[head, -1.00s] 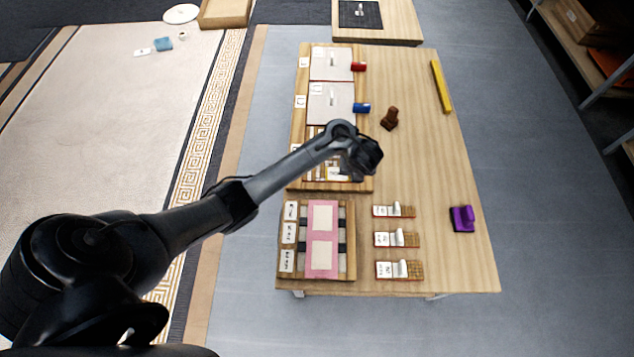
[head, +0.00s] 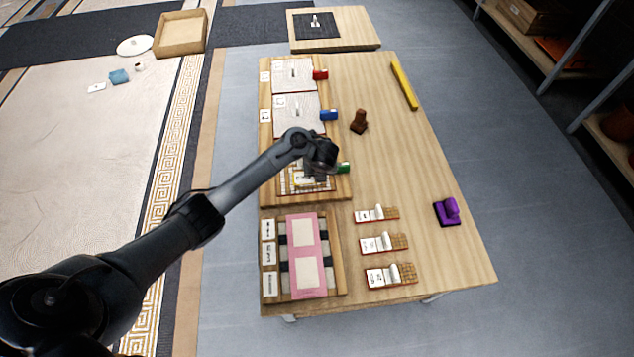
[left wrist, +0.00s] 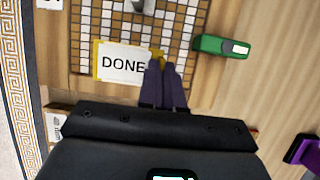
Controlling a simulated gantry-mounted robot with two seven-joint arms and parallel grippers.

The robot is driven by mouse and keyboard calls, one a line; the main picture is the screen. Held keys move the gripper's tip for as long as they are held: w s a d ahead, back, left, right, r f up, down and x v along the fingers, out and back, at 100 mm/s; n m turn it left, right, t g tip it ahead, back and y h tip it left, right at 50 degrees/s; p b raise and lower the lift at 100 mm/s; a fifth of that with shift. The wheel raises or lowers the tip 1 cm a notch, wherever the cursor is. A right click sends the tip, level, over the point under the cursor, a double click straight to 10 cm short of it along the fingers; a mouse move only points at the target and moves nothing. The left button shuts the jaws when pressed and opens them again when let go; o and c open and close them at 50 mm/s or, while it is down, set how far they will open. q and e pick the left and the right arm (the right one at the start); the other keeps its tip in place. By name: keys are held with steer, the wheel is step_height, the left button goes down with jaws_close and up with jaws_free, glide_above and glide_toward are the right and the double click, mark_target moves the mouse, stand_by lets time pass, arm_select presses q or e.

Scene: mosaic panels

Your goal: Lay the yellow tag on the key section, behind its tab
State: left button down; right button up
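The yellow tag (left wrist: 122,64) is a white card reading DONE with a yellow edge. In the left wrist view it is over the near edge of a tiled mosaic section (left wrist: 195,45); I cannot tell if it touches the tiles. My left gripper (left wrist: 163,66) has its dark fingers close together at the tag's right end, on a yellow part of it. A green tab (left wrist: 222,46) is at the right of this section; it also shows in the head view (head: 343,168). In the head view my gripper (head: 318,172) partly hides the section. My right gripper is out of view.
Two covered sections with a red tab (head: 320,75) and a blue tab (head: 328,115) lie farther back. A brown stamp (head: 359,121), a purple block (head: 447,211), a yellow bar (head: 404,86) and small sample cards (head: 383,243) are on the table. A pink-framed rack (head: 306,255) is nearer.

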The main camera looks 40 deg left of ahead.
arm_select(q)
steer(key=shift+w+a+f, duration=0.1)
steer(key=shift+a+f, duration=0.1)
steer(key=shift+f, duration=0.1)
step_height(320, 180, down, 4)
steer(key=b, duration=0.3)
steer(key=shift+r, duration=0.2)
steer(key=c, duration=1.3)
jaws_free()
steer(key=shift+o, duration=0.2)
